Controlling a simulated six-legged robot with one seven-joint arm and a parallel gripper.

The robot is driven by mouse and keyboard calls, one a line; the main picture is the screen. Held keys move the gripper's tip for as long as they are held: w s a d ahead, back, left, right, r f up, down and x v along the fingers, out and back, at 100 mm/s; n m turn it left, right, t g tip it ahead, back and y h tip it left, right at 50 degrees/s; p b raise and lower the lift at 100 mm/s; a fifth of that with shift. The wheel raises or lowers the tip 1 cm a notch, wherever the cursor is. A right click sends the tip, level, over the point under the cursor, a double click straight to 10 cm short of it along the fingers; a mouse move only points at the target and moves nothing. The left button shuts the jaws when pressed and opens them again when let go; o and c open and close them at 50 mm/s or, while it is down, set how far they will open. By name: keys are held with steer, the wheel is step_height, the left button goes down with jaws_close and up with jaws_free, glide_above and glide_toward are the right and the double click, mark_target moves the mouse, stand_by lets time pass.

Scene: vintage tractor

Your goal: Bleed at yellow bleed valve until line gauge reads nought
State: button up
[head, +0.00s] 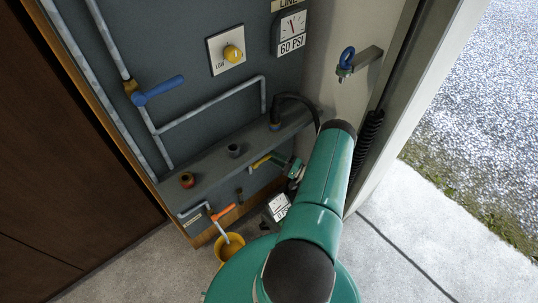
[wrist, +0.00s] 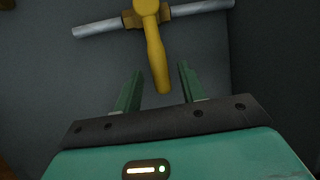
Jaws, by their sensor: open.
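The yellow bleed valve (wrist: 155,50) sits on a grey pipe in the wrist view, its lever pointing down toward my gripper. My gripper (wrist: 160,70) is open. The lever's lower end lies between the two green fingers in the picture, with a gap on both sides; I cannot tell the depth. In the head view the yellow lever (head: 262,160) shows below the grey shelf, beside my gripper (head: 279,163). The line gauge (head: 291,29) at the top right reads 60 PSI.
A blue-handled valve (head: 158,90) and a yellow knob (head: 233,54) are on the panel. The grey shelf (head: 210,164) juts out above the lever. An orange lever (head: 223,211) and a yellow bucket (head: 230,245) are low down.

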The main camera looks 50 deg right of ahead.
steer(key=shift+x, duration=1.5)
steer(key=shift+d, duration=0.1)
jaws_close()
